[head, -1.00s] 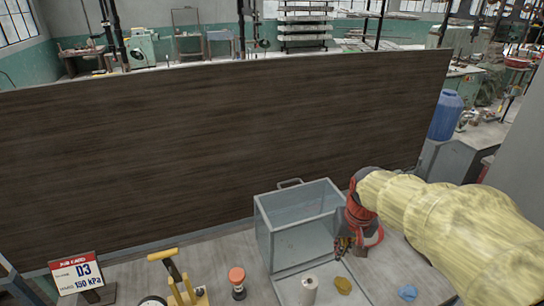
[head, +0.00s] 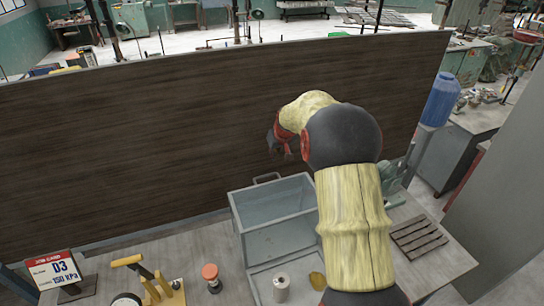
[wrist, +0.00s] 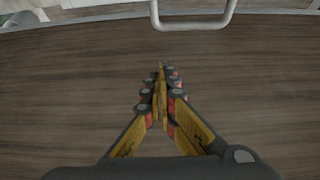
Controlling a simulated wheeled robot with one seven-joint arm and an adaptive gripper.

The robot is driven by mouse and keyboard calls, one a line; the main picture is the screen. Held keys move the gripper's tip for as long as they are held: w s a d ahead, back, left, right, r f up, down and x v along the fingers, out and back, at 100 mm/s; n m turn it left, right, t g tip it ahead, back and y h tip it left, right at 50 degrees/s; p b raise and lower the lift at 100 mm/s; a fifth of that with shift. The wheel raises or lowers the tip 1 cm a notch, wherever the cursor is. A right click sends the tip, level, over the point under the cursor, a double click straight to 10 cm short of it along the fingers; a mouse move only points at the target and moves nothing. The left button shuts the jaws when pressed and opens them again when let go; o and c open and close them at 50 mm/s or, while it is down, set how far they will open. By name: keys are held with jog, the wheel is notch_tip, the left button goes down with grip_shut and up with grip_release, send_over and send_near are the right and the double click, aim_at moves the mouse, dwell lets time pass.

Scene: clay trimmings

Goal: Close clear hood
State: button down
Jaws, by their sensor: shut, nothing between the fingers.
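The clear hood (head: 275,228) is a grey-framed, see-through box and looks raised, its front open above a grey base (head: 262,287). Its grey bar handle (head: 266,177) is on the far top edge; the handle also shows at the top of the wrist view (wrist: 193,24). My gripper (head: 280,150) is up behind the hood, close to the dark panel and above the handle in the head view. In the wrist view my gripper (wrist: 162,70) has its fingers together, empty and apart from the handle. My arm hides the hood's right side.
A dark wood panel (head: 130,140) stands behind the hood. A white roll (head: 281,288) and a yellowish lump (head: 317,281) are at the base. A red-capped bottle (head: 211,277), a yellow-handled tool (head: 150,280) and a job card (head: 53,270) stand left. A slatted rack (head: 418,237) lies right.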

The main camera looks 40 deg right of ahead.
notch_tip(320, 180, down, 6)
jog(key=p, duration=0.1)
jog(key=shift+f+p, duration=0.25)
jog(key=shift+p, duration=0.15)
jog(key=shift+s, duration=0.1)
jog(key=shift+b, duration=0.4)
